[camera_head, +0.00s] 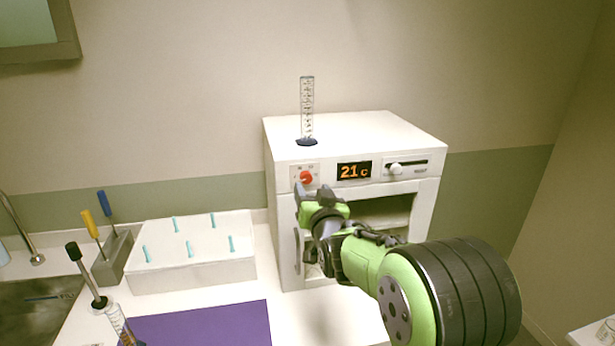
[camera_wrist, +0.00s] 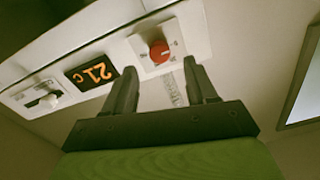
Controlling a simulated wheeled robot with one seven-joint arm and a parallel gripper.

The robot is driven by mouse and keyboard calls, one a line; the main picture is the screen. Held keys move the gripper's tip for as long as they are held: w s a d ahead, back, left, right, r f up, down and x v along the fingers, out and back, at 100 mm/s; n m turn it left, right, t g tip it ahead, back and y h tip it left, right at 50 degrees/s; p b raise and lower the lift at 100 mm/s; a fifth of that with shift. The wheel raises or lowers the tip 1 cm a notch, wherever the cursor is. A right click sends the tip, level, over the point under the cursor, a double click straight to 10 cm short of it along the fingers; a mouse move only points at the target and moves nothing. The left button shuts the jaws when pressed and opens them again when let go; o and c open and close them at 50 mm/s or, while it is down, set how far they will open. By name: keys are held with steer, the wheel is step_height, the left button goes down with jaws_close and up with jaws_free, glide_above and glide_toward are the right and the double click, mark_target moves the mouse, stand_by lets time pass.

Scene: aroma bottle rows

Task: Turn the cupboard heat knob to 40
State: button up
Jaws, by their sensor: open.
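The white cupboard (camera_head: 380,135) stands on the counter against the wall. Its front panel carries a red knob (camera_head: 305,177) at the left, a display (camera_head: 354,171) reading 21 C in the middle, and a white slider (camera_head: 397,169) at the right. My gripper (camera_head: 307,190) is just in front of the panel by the red knob. In the wrist view my gripper (camera_wrist: 162,75) is open and empty, and the red knob (camera_wrist: 159,52) lies just beyond and between the fingertips. The display (camera_wrist: 90,77) appears upside down there. Whether a finger touches the knob cannot be told.
A graduated cylinder (camera_head: 307,108) stands on the cupboard top. A white box with cyan pegs (camera_head: 190,272), a screwdriver holder (camera_head: 115,258), a purple mat (camera_head: 200,328) and a sink (camera_head: 40,310) are at the left. The cupboard's opening shows below the panel.

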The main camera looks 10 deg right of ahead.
mark_target(307, 179)
steer(key=w+p, duration=0.1)
steer(key=w, duration=0.3)
steer(key=shift+w+r, duration=0.1)
steer(key=shift+w, duration=0.3)
steer(key=shift+s, duration=0.1)
steer(key=shift+c, duration=0.5)
steer(key=c, duration=1)
